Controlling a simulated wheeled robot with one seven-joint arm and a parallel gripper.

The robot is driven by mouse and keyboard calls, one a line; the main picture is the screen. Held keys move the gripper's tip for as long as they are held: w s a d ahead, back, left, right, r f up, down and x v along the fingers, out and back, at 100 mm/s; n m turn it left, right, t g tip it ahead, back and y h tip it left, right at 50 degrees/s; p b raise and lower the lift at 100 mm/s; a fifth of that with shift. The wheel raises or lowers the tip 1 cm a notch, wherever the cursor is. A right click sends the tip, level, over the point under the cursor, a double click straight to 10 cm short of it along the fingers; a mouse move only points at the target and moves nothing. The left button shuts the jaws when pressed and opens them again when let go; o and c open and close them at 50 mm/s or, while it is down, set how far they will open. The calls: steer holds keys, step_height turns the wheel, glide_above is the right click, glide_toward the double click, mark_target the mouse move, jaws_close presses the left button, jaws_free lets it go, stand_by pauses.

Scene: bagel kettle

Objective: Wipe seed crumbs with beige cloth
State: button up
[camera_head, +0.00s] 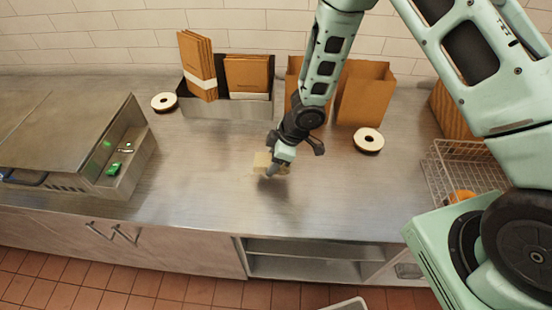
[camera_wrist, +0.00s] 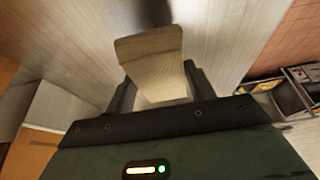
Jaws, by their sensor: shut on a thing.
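A beige cloth (camera_head: 263,162) is at the middle of the steel counter, at my gripper's tips. My gripper (camera_head: 275,168) points down at the counter and is shut on the cloth. In the wrist view the beige cloth (camera_wrist: 152,62) sticks out as a flat pad between the two dark fingers of my gripper (camera_wrist: 160,90). Whether the cloth touches the counter is hard to tell. I cannot make out any seed crumbs on the counter in either view.
A steel bin (camera_head: 225,104) with folded brown bags stands at the back, with more brown bags (camera_head: 364,92) beside it. Tape rolls lie at left (camera_head: 164,102) and right (camera_head: 368,140). A wire basket (camera_head: 462,172) is at right, a steel appliance (camera_head: 70,135) at left. The front middle counter is clear.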

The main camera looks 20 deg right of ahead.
steer(key=shift+r+p, duration=0.85)
steer(key=shift+r, duration=0.6)
